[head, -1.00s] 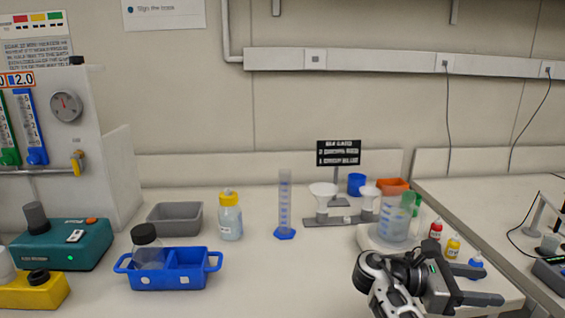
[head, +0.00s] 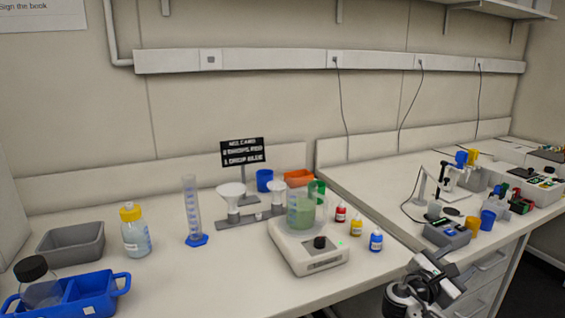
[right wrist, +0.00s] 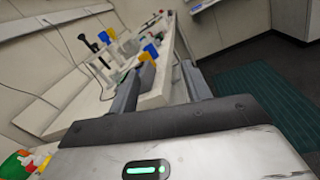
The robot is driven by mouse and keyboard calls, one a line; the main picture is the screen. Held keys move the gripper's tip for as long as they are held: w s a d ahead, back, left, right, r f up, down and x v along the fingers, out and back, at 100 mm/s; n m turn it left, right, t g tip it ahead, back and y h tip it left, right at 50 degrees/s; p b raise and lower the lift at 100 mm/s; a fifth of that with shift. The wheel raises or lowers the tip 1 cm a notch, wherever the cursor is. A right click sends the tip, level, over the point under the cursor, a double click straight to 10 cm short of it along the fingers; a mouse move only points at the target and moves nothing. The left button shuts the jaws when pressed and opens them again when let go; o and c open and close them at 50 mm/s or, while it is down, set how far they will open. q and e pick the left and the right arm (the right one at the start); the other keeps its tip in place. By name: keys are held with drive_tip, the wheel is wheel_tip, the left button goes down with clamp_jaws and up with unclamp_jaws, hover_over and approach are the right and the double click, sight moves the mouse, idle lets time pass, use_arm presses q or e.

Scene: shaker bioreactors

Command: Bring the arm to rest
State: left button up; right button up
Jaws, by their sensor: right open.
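My right gripper (head: 437,275) is at the bottom right of the head view, beside the bench's front edge and in front of the drawers. In the right wrist view its two fingers (right wrist: 160,85) stand apart with nothing between them. Part of my right arm is cut off by the lower frame edge. My left gripper is in neither view. The nearest bench item is a small blue-bodied dropper bottle (head: 376,241), standing apart from the gripper. A white stirrer (head: 310,262) carries a beaker of greenish liquid (head: 301,212).
Red (head: 341,213) and yellow (head: 356,228) dropper bottles stand beside the stirrer. A graduated cylinder (head: 191,212), a yellow-capped bottle (head: 135,235), a grey tray (head: 72,241) and a blue carrier (head: 100,290) stand to the left. A grey device (head: 447,234) stands on the right bench.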

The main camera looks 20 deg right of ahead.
drive_tip(key=s+a+f+m+t+y, duration=0.1)
drive_tip(key=s+a+f+t+y, duration=0.2)
drive_tip(key=a+f+y, duration=0.55)
drive_tip(key=s+a+f+m+t+y, duration=0.1)
drive_tip(key=s+a+f+t+y, duration=0.3)
drive_tip(key=f, duration=0.7)
drive_tip(key=s+a+f+m+g+y, duration=0.1)
drive_tip(key=s+a+m+y, duration=0.35)
drive_tip(key=a, duration=0.35)
drive_tip(key=s+a+f+m+y, duration=0.1)
drive_tip(key=s+a+m+y, duration=0.2)
drive_tip(key=s+a, duration=0.35)
drive_tip(key=w+a+m, duration=0.2)
drive_tip(key=a+m, duration=0.3)
drive_tip(key=a, duration=0.6)
drive_tip(key=shift+w+a+r+y, duration=0.25)
drive_tip(key=shift+w+a+y, duration=0.05)
drive_tip(key=shift+a, duration=0.05)
